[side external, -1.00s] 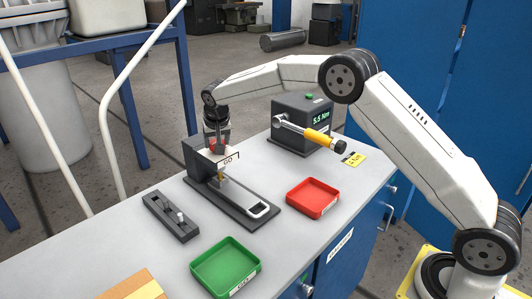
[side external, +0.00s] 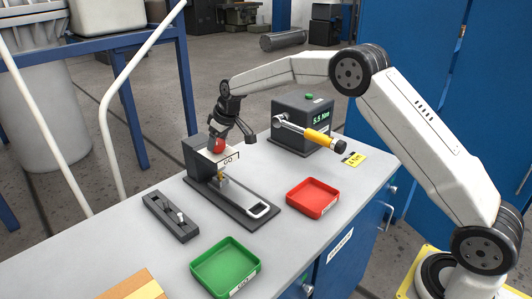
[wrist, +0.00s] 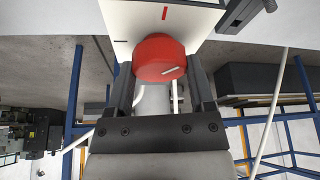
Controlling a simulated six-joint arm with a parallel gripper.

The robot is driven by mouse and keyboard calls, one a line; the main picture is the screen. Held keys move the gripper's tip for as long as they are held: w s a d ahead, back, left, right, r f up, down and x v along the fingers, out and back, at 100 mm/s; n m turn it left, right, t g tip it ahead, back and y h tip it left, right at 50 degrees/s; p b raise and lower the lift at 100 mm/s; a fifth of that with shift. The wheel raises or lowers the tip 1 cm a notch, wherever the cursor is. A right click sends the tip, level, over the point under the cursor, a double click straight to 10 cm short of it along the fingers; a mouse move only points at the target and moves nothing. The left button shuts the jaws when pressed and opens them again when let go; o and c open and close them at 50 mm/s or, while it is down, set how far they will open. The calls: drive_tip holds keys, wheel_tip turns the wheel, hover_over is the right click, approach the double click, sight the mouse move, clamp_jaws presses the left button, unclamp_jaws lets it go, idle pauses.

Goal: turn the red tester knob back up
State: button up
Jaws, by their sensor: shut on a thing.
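The finger tips are partly hidden behind the knob and plate.
A red tray (side external: 313,197) and a green tray (side external: 226,267) lie on the grey bench (side external: 160,255). A torque meter (side external: 301,125) with a yellow-handled wrench (side external: 317,138) stands behind.

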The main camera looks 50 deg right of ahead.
drive_tip(key=n+y, duration=0.1)
drive_tip(key=n, duration=0.2)
drive_tip(key=n+g+y, duration=0.1)
drive_tip(key=n, duration=0.3)
drive_tip(key=shift+w+d+g, duration=0.1)
drive_tip(key=shift+d+g, duration=0.05)
drive_tip(key=shift+g, duration=0.15)
drive_tip(key=n+g+y, duration=0.1)
drive_tip(key=n, duration=0.2)
drive_tip(key=shift+n, duration=0.3)
drive_tip(key=shift+w+n+g, duration=0.1)
drive_tip(key=shift+n+g, duration=0.6)
drive_tip(key=shift+n, duration=1.3)
drive_tip(key=o, duration=1.2)
drive_tip(key=shift+r, duration=0.1)
